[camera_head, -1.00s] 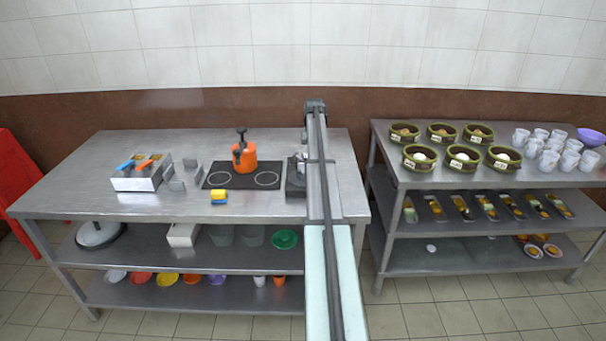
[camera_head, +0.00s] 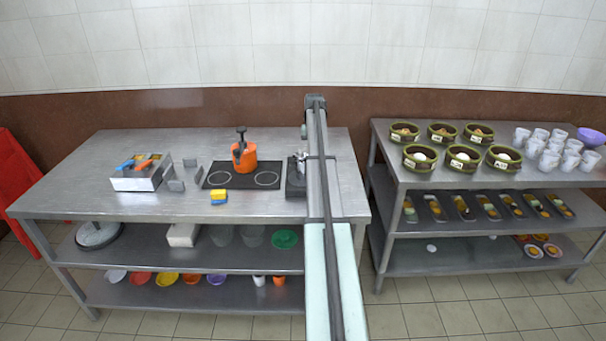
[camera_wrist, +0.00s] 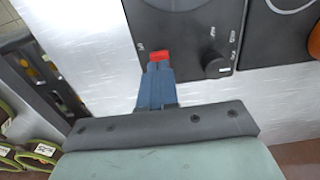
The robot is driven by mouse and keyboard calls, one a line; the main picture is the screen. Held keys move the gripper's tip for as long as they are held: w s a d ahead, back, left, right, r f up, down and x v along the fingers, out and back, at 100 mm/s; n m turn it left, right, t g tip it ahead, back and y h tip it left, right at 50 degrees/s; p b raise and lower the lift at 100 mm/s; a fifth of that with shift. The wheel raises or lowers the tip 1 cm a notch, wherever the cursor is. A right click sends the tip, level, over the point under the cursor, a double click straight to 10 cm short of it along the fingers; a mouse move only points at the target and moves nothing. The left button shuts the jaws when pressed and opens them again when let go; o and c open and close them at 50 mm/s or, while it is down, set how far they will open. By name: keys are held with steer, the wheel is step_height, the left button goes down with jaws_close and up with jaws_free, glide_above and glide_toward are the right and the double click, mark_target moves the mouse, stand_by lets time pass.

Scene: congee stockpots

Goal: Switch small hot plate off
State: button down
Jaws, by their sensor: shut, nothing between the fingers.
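The small hot plate (camera_wrist: 190,30) is a black unit with a round plate, a black knob (camera_wrist: 216,68) and a red switch (camera_wrist: 158,56) on its front panel. In the head view the small hot plate (camera_head: 294,188) stands right of the double cooktop, partly hidden by my arm. My gripper (camera_wrist: 158,68) is shut and empty. Its blue-grey fingertips are at the red switch, overlapping its near edge in the wrist view; I cannot tell whether they touch it. Whether the switch is on or off is unclear.
The counter's front right is clear. A second table with steamer baskets (camera_head: 420,157) and cups stands to the right.

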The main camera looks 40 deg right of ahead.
step_height(320, 180, up, 6)
stand_by(0.8)
steer(key=shift+a, duration=0.1)
stand_by(0.3)
